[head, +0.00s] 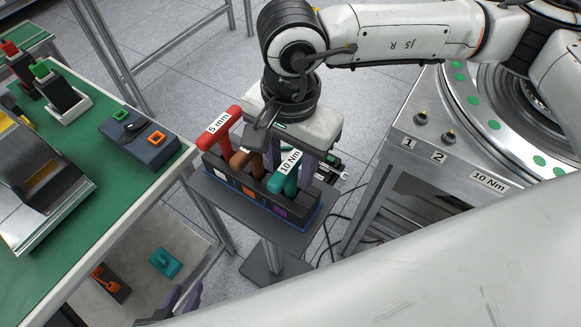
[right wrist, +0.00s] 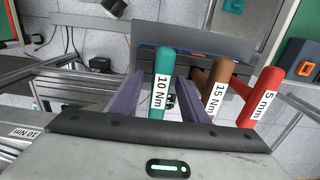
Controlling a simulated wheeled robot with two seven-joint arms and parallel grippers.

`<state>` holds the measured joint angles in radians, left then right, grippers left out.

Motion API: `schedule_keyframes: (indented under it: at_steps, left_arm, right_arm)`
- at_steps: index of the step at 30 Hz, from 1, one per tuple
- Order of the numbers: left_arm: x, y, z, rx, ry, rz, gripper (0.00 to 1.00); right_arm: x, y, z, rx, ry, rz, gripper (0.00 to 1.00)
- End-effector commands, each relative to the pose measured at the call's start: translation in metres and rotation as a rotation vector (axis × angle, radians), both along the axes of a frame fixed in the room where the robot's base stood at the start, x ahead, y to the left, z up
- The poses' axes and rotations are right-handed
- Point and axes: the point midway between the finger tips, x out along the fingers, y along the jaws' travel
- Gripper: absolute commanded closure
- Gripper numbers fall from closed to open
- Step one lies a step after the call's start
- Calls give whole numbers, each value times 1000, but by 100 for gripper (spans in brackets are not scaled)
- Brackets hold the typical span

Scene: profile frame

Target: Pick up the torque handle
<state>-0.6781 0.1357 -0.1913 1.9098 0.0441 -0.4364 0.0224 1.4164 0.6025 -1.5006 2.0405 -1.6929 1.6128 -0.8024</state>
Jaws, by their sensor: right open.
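A teal T-shaped handle labelled 10 Nm (head: 284,180) stands upright in a dark rack (head: 262,203). A brown handle (head: 243,160) and a red handle labelled 5 mm (head: 217,129) stand beside it in the same rack. My right gripper (head: 290,160) is open over the rack. In the right wrist view the teal handle (right wrist: 162,75) lies between the two purple fingers of my right gripper (right wrist: 159,95), with gaps on both sides. The brown handle there (right wrist: 217,88) reads 15 Nm. My left gripper (head: 181,300) shows only partly at the bottom edge; its opening is unclear.
A green-topped workbench (head: 100,190) with tool holders stands at the left. A machine with a round table (head: 480,110) and a 10 Nm label stands at the right. The red handle also shows close by in the right wrist view (right wrist: 263,92).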

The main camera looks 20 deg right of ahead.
Motion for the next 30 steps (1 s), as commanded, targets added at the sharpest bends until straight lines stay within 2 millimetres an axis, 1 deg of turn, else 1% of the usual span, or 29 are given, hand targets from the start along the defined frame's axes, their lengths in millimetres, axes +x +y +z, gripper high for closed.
schedule_keyframes:
  at_steps: [2, 3, 5, 9, 17, 20, 23, 30]
  left_arm:
    - [0, 0, 0, 0, -1, 0, 69]
    - [0, 0, 0, 0, -1, 0, 69]
    - [0, 0, 0, 0, -1, 0, 69]
    - [-1, 0, 0, 0, 1, 0, 69]
    - [-4, 0, -2, -1, 7, 0, 69]
    - [-5, 0, -3, 0, 9, 0, 69]
    - [-5, 0, -6, 0, 9, 0, 69]
    - [-5, 0, -11, 1, 10, 1, 69]
  right_arm:
    - [0, 0, 0, 0, 0, 0, 59]
    - [0, 0, 0, 0, 0, 0, 66]
    - [0, 0, 0, 0, 0, 0, 76]
    - [0, 0, 0, 0, 0, 0, 100]
    - [0, 0, 1, 1, -1, 0, 100]
    - [1, 1, 7, 3, -2, 0, 100]
    - [1, 1, 21, 3, -4, 0, 100]
    - [1, 1, 70, 2, -5, 0, 100]
